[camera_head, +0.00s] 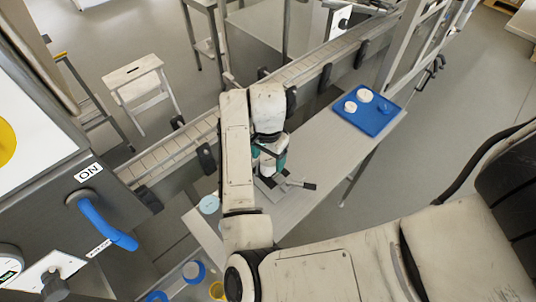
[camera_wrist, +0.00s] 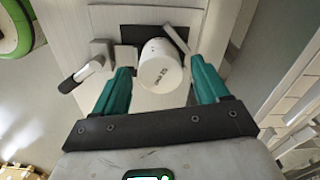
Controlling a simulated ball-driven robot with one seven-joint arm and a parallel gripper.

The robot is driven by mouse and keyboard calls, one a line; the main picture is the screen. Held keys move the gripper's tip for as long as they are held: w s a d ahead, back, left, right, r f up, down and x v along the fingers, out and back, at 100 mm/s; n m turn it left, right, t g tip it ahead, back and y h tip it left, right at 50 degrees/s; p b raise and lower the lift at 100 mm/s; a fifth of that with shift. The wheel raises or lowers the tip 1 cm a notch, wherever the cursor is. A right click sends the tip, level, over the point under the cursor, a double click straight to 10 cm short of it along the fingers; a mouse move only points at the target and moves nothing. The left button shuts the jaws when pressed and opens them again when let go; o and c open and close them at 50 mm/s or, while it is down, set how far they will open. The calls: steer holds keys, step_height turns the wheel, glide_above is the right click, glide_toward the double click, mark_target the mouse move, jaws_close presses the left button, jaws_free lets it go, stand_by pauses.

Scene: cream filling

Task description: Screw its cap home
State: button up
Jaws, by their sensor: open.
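A white round container (camera_wrist: 160,66) with small dark lettering stands in the middle of the wrist view. I cannot tell where a cap meets its body. My gripper (camera_wrist: 160,72) is open, with one teal finger on either side of it; gaps show beside it, and I cannot tell whether the tips touch it. It stands at a holding fixture with grey blocks (camera_wrist: 125,57) and a black-ended lever (camera_wrist: 82,72).
A blue tray (camera_head: 388,123) with white round pieces and a blue piece lies at the bench's far right end. A conveyor (camera_head: 300,70) runs behind the bench (camera_head: 330,145). The bench between fixture and tray is clear. A machine with a blue handle (camera_head: 105,222) stands left.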

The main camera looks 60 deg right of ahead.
steer(key=n+p, duration=0.2)
steer(key=n, duration=0.1)
steer(key=shift+r, duration=0.1)
steer(key=n, duration=0.2)
steer(key=shift+n, duration=0.4)
steer(key=shift+c, duration=0.2)
